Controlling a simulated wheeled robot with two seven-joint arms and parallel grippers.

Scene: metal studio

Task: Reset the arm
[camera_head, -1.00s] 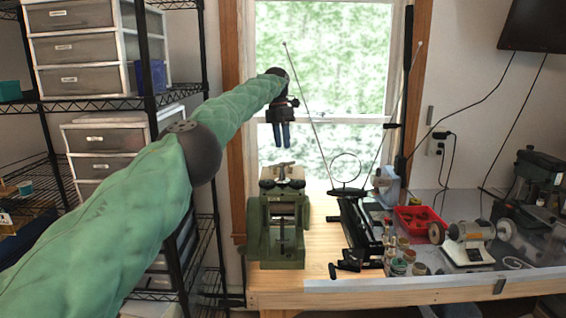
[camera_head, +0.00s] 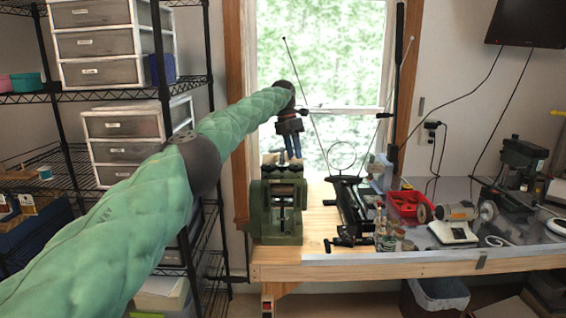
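My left arm, in a green quilted cover, reaches in from the lower left toward the window. My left gripper (camera_head: 292,146) hangs at its end, pointing down, above the back of the green machine (camera_head: 276,207) on the workbench. Its two blue-grey fingers hang side by side with at most a narrow gap, and I cannot tell if they are open or shut. No object shows between them. My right arm and gripper are out of view.
A wooden workbench (camera_head: 330,271) stands before the window. It holds a black stand (camera_head: 352,205), a red tray (camera_head: 408,203), a grinder (camera_head: 455,223) and a drill press (camera_head: 520,175). A black wire shelf (camera_head: 110,96) with drawers is at left. A bin (camera_head: 435,297) sits below.

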